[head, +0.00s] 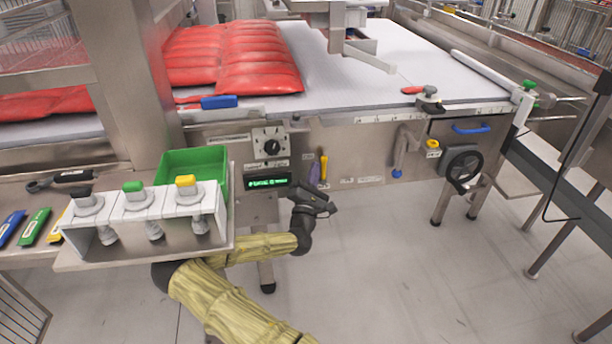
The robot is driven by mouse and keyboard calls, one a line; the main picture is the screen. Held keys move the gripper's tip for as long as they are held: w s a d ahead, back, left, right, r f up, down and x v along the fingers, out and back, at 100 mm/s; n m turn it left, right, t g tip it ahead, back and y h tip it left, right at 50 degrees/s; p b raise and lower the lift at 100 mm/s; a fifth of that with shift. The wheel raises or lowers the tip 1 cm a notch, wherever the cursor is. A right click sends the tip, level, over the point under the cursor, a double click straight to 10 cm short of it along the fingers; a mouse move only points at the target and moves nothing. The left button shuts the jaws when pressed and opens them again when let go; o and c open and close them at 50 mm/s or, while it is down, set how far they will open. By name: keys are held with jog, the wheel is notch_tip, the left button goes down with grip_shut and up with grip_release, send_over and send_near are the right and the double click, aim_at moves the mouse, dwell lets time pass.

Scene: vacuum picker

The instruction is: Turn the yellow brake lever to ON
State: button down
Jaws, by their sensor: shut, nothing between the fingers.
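A narrow yellow lever (323,167) stands nearly upright on the steel front panel below the table, beside a purple piece. It looks like the brake lever; the small labels near it are too small to read, so its ON side cannot be told. My gripper (331,208) is dark and shut with nothing held. It is in front of the panel, a little below the yellow lever in the picture, and appears apart from it. My arm in a yellowish sleeve reaches up from the bottom.
A rotary switch (271,145) and a green-lit display (267,182) are left of the lever. A shelf (150,252) with capped fittings and a green bin (190,163) stands at left. At right are a yellow knob (432,143) and a handwheel (462,165).

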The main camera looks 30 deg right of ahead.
jog(key=shift+d+r, duration=0.1)
dwell(0.6)
jog(key=s+a, duration=0.6)
jog(key=a, duration=0.5)
jog(key=shift+a, duration=0.4)
jog(key=shift+w, duration=0.15)
